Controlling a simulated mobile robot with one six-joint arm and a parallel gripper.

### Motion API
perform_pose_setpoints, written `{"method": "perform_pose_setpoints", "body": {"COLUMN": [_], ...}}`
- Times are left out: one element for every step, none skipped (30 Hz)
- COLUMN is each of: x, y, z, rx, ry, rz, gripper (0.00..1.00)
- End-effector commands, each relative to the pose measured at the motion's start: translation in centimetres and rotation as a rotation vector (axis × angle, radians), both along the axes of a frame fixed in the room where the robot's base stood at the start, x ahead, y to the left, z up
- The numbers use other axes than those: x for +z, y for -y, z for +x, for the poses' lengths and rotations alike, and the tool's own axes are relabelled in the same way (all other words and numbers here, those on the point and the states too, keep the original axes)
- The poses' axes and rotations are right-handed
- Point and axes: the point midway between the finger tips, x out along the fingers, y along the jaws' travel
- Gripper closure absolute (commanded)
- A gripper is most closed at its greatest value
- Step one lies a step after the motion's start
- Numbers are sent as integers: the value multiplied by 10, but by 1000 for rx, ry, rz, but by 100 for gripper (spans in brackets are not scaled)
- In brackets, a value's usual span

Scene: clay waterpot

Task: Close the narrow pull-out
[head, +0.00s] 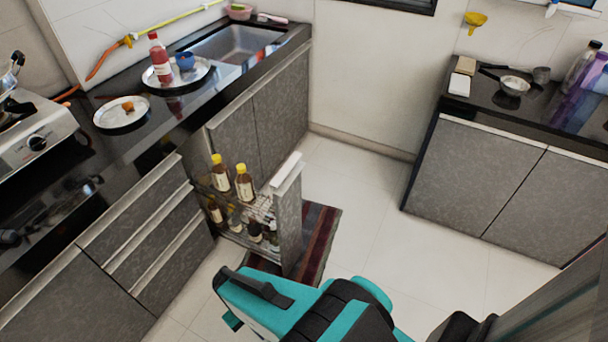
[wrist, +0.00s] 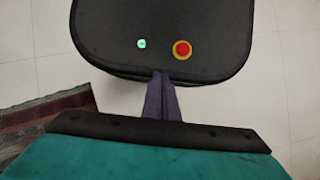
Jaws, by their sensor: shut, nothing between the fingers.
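The narrow pull-out (head: 289,222) stands open in the head view, drawn out from the left counter. Its grey front panel has a pale top edge, and its wire racks hold several dark bottles, two with yellow caps on the upper rack. My arm's teal and black end shows at the bottom of the head view, in front of the pull-out and lower in the picture; the fingertips cannot be made out there. In the wrist view my gripper (wrist: 162,78) has its dark fingers together and empty. The pull-out is not in the wrist view.
A striped rug (head: 318,240) lies under and beside the pull-out; its edge shows in the wrist view (wrist: 50,122). Closed drawers (head: 150,235) are left of it. Another counter (head: 490,185) stands at right. The pale floor (head: 360,200) between is clear.

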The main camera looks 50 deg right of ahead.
Motion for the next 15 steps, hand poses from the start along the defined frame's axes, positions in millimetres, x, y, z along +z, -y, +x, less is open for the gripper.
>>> {"method": "perform_pose_setpoints", "body": {"x": [0, 0, 0, 0, 0, 0, 0, 0, 0, 1, 1, 2, 3, 5, 7], "y": [0, 0, 0, 0, 0, 0, 0, 0, 0, 0, 1, 1, 2, 2, 3], "z": [0, 0, 0, 0, 0, 0, 0, 0, 0, 1, 1, 2, 3, 4, 6], "rx": [0, 0, 0, 0, 0, 0, 0, 0, -2, -6, -10, -20, -30, -43, -64], "ry": [0, 0, 0, 0, 0, 0, 0, 0, 0, 1, 1, 3, 4, 5, 8], "rz": [0, 0, 0, 0, 0, 0, 0, 0, 0, 0, 0, 0, 0, 0, 1], "gripper": [100, 100, 100, 100, 100, 100, 100, 100, 100, 100, 100, 100, 100, 100, 100]}}
